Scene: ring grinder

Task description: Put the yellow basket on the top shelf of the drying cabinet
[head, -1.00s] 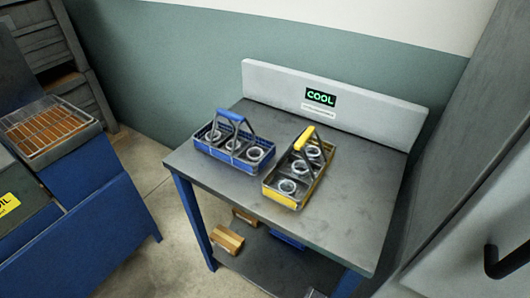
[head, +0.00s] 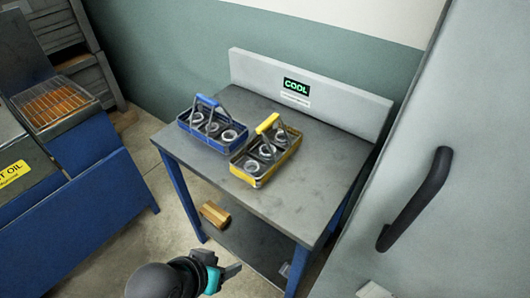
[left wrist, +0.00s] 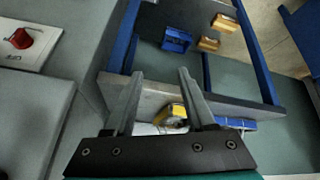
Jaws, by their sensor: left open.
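The yellow basket (head: 266,157) stands upright on the grey table (head: 318,190), holding several metal rings. Its yellow-gripped handle stands up. My left gripper (head: 232,270) is low in the head view, in front of the table and apart from the basket. In the left wrist view the left gripper (left wrist: 157,80) is open and empty, its two fingers spread. A small part of the yellow basket (left wrist: 178,111) shows between them, beyond the table edge. A grey cabinet with a black handle (head: 415,200) stands at the right in the head view; no shelf inside it shows. My right gripper is not in view.
A blue basket (head: 212,125) with rings stands left of the yellow one. A panel with a green COOL sign (head: 296,87) backs the table. A wooden block (head: 215,214) lies on the lower shelf. A blue oil station (head: 100,190) stands left.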

